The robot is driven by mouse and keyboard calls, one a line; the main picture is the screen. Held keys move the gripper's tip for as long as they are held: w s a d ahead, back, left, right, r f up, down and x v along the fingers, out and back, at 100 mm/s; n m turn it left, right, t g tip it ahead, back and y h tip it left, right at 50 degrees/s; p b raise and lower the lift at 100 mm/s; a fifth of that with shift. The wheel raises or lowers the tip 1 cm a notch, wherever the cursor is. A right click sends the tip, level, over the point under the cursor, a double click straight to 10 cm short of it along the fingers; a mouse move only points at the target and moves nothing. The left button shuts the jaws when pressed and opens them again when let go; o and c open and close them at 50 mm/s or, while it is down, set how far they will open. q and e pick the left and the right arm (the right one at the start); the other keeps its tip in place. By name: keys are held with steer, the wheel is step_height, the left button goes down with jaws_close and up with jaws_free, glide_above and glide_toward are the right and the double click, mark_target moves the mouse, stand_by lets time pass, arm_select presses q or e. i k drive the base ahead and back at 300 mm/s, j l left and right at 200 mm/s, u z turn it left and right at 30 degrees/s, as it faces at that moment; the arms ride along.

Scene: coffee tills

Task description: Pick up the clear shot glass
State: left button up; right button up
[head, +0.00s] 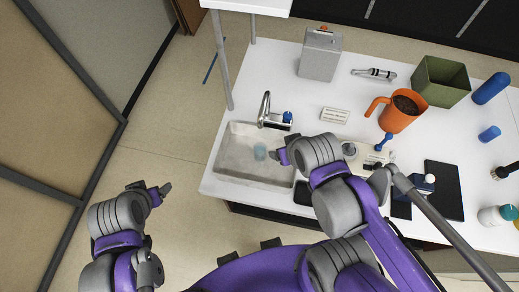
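A small, clear, bluish cup (260,152), which looks like the shot glass, is in the sink basin (233,163), near its right side. It is too small to tell whether it stands upright. My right gripper (281,152) is over the right part of the sink, just right of the glass in the picture. Its wrist hides its fingers in part, so whether it is open or shut is unclear. I see nothing held in it. My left gripper (152,188) is out over the floor, left of the counter, with its fingertips apart and empty.
A faucet (265,108) stands behind the sink. An orange pitcher (396,115) of dark grounds, a green bin (440,82), a grey box (319,55) and a small sign (335,115) are on the white counter (270,75). A metal post (220,60) rises at its left.

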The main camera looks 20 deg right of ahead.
mark_target(260, 148)
steer(key=k+z, duration=0.2)
steer(key=z, duration=0.3)
steer(key=k+l+z, duration=0.15)
steer(key=z, duration=0.35)
